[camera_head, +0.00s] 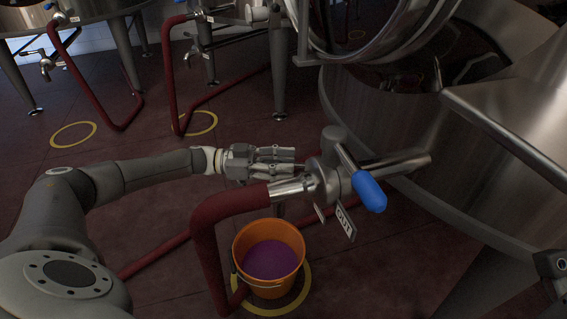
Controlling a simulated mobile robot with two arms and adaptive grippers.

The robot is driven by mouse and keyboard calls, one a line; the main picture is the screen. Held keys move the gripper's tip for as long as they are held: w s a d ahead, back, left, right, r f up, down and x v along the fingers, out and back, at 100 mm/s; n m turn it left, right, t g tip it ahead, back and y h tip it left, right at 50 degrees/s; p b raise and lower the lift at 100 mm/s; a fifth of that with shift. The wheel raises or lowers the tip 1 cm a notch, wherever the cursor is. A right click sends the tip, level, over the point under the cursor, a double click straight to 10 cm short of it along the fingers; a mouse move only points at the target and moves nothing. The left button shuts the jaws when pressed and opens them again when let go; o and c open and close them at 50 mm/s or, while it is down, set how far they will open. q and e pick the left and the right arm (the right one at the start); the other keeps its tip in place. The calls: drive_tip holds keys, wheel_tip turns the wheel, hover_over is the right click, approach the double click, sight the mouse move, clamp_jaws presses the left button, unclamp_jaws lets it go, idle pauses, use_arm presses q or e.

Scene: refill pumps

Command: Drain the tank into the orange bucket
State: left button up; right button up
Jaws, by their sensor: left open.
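My left gripper (296,162) is open and empty, reaching in from the left beside the steel outlet valve (328,178). The valve has a blue-tipped handle (368,192) that slants down to the right, on the valve's far side from the gripper. I cannot tell whether the fingers touch the valve. The valve sits on a pipe from the steel tank (480,205) at the right. A dark red hose (207,235) runs from the valve down to the floor beside the orange bucket (288,277). The bucket stands upright with purple liquid (268,259) inside. The hose end is hidden.
A yellow floor ring (303,295) surrounds the bucket. A white tag (346,222) hangs by the valve. More tanks on legs, with red hoses (168,75) and yellow rings (73,134), stand behind. A dark part shows at the lower right edge.

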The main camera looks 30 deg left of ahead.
use_arm(q)
drive_tip(key=v, duration=1.2)
